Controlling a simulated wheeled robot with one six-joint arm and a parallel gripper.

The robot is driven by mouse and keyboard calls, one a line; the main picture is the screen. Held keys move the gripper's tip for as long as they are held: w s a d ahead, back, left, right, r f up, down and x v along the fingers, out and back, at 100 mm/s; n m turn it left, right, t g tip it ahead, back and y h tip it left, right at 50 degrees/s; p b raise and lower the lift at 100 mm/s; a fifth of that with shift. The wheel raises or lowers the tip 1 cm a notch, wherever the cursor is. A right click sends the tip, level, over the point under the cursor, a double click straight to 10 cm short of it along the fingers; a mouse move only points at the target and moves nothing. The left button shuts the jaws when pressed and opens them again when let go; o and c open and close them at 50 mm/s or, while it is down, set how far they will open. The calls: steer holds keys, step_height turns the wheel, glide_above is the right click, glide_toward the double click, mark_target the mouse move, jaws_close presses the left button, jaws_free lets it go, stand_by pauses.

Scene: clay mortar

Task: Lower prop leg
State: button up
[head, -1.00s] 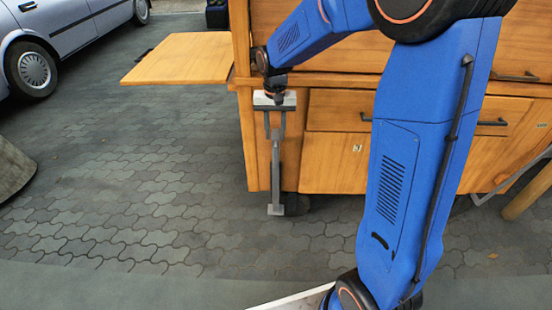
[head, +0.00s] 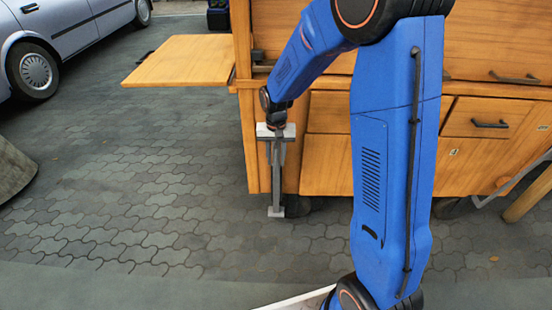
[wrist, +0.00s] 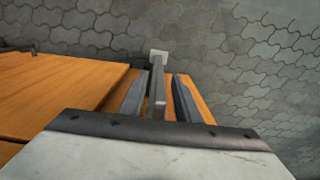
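The prop leg (head: 276,188) is a slim grey metal bar hanging upright at the left front corner of the wooden cart. Its pale square foot (head: 276,211) is at the bottom; I cannot tell whether it touches the paving. My gripper (head: 276,163) points down at the leg's upper part. In the wrist view the leg (wrist: 158,80) runs between the two dark fingers of my gripper (wrist: 157,98), with a gap visible on each side. The gripper is open around the leg. The leg's top is partly hidden by the gripper.
The wooden cart (head: 325,165) has drawers, doors and a flap shelf (head: 180,60) sticking out left. A dark wheel (head: 300,206) is just right of the leg's foot. A silver car (head: 70,35) stands back left. The paving (head: 130,200) left of the cart is clear.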

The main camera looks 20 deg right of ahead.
jaws_close()
glide_toward(276, 181)
steer(key=s+a+f, duration=0.1)
steer(key=s+f, duration=0.2)
steer(key=f, duration=0.3)
steer(key=shift+s+f, duration=0.2)
steer(key=shift+f, duration=0.05)
jaws_free()
steer(key=shift+f, duration=0.1)
